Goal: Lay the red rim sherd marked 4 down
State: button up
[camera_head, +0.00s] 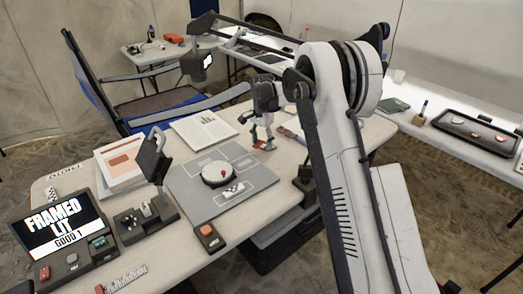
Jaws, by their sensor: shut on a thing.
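My gripper (263,137) hangs fingers-down over the right part of the near table, beyond the grey mat. It is shut on a small red piece, the red rim sherd (264,145), at its fingertips. The mark on the sherd is too small to read. I cannot tell whether the sherd touches the tabletop or is just above it. A white round turntable (217,180) with a small red spot on top stands on the grey mat (193,205), left of and nearer than my gripper.
A screen (58,226) reading "FRAMED LIT GOOD 1" stands front left. A camera-like device (153,157) stands beside the mat. A dark tray (476,132) with several pieces lies on the right table. My arm hides part of the table.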

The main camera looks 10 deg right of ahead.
aim_at(262, 144)
jog(key=shift+f, duration=1.95)
jog(key=shift+b, duration=0.3)
jog(key=shift+f, duration=0.15)
jog(key=o, duration=1.2)
jog(key=shift+r+p, duration=0.4)
jog(key=shift+r, duration=2.55)
jog(key=c, duration=0.3)
